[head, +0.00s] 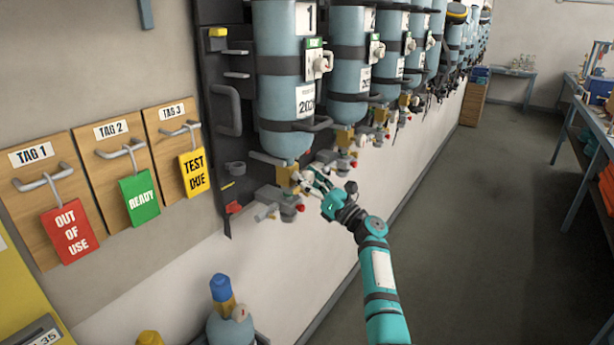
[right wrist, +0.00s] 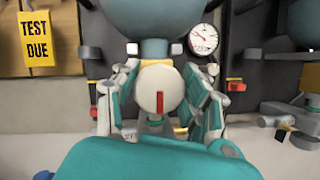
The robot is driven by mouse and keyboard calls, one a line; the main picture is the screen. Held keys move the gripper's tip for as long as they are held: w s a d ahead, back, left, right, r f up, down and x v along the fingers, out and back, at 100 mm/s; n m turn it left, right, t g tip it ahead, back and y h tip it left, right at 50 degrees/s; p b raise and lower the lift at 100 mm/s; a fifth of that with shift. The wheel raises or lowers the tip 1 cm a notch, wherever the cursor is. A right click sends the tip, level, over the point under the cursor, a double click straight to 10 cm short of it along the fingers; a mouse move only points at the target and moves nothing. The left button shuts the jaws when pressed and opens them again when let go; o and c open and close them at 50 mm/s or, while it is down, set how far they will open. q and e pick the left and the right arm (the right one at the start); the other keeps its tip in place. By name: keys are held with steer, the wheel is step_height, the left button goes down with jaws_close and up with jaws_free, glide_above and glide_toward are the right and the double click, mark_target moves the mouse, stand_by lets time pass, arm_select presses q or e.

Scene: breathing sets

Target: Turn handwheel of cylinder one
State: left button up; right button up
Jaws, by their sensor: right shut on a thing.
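Cylinder one (head: 280,95) is a blue-grey bottle marked "1", hanging upside down on the dark wall rack in the head view. Its handwheel (right wrist: 160,88) is a round white knob with a red vertical mark, facing the right wrist camera. My right gripper (head: 311,181) is at the valve under cylinder one in the head view. In the right wrist view its teal and grey fingers are on both sides of the handwheel, shut on it. My left gripper is in neither view.
A pressure gauge (right wrist: 203,39) is to the right of the handwheel. More cylinders (head: 350,62) hang along the wall to the right. The floor (head: 450,220) at right is clear.

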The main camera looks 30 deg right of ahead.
steer(key=shift+r, duration=0.1)
steer(key=o, duration=1.2)
steer(key=shift+w, duration=0.1)
steer(key=shift+s+d+f, duration=0.15)
steer(key=shift+s+f, duration=0.2)
steer(key=shift+s, duration=0.15)
steer(key=v, duration=1.1)
steer(key=shift+r, duration=0.15)
